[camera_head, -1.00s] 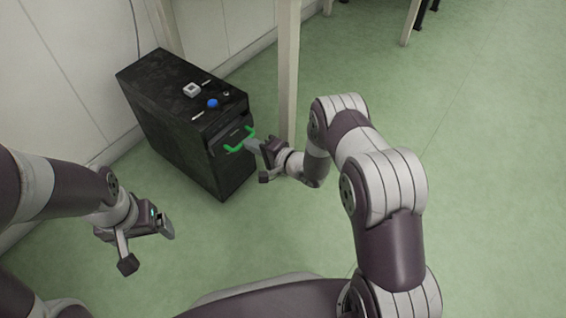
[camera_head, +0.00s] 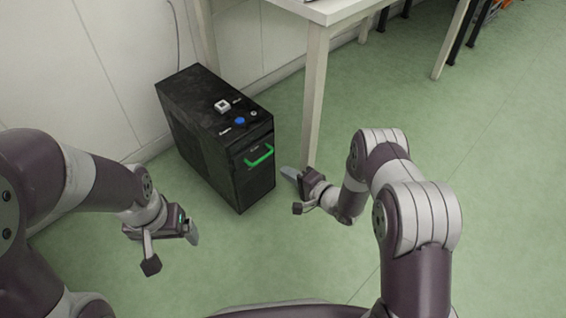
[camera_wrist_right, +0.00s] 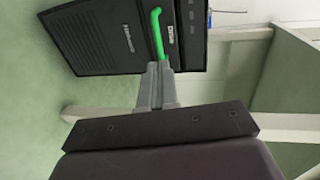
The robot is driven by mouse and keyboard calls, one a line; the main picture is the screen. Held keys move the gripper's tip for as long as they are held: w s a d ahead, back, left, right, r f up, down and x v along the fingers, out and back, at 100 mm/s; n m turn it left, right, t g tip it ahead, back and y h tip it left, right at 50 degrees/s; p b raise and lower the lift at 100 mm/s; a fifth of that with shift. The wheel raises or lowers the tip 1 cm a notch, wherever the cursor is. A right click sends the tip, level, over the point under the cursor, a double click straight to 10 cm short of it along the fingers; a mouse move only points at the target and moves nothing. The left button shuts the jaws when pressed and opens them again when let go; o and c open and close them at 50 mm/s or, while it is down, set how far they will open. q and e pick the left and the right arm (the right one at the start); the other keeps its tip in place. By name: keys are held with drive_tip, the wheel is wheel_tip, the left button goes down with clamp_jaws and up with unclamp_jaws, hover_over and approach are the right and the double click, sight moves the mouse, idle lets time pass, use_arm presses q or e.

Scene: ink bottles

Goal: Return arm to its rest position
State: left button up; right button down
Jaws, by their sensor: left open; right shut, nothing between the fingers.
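My right gripper (camera_head: 300,178) is shut and empty, in front of and to the right of a black box-like unit. It also shows in the right wrist view (camera_wrist_right: 159,72), where its fingertips overlap the lower end of the green handle (camera_wrist_right: 157,34). In the head view the green handle (camera_head: 259,157) on the unit's front is apart from the fingers. My right arm is bent at the right of the head view. My left gripper (camera_head: 194,230) is open and empty over the floor at the lower left.
The black unit (camera_head: 189,127) stands on the green floor by the white wall, with a blue knob (camera_head: 239,121) and a white switch on top. A white table (camera_head: 313,100) has a leg just behind my right gripper. Floor (camera_head: 480,150) to the right is clear.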

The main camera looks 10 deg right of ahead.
drive_tip(key=s+d+f+n+g+h+p, duration=0.2)
drive_tip(key=s+d+f+n+g+h, duration=0.25)
drive_tip(key=s+d+f, duration=0.35)
drive_tip(key=s+d+r+n+g+h+p, duration=0.2)
drive_tip(key=s+d+r+g+h, duration=0.15)
drive_tip(key=s+r, duration=0.35)
drive_tip(key=s+d+r+n+g+h+p, duration=0.25)
drive_tip(key=s+r+g, duration=0.2)
drive_tip(key=r, duration=0.55)
drive_tip(key=s+a+r+n+p, duration=0.1)
drive_tip(key=s+r, duration=0.2)
drive_tip(key=r, duration=0.2)
drive_tip(key=s+a+r, duration=0.2)
drive_tip(key=s+r, duration=0.1)
drive_tip(key=r, duration=0.3)
use_arm(q)
wheel_tip(320, 180, up, 48)
drive_tip(key=p, duration=4)
drive_tip(key=shift+r, duration=0.25)
use_arm(e)
wheel_tip(320, 180, up, 45)
drive_tip(key=a+t, duration=0.1)
drive_tip(key=shift+w+a+t+y, duration=0.2)
drive_tip(key=shift+w+t+y, duration=0.15)
drive_tip(key=shift+w, duration=0.05)
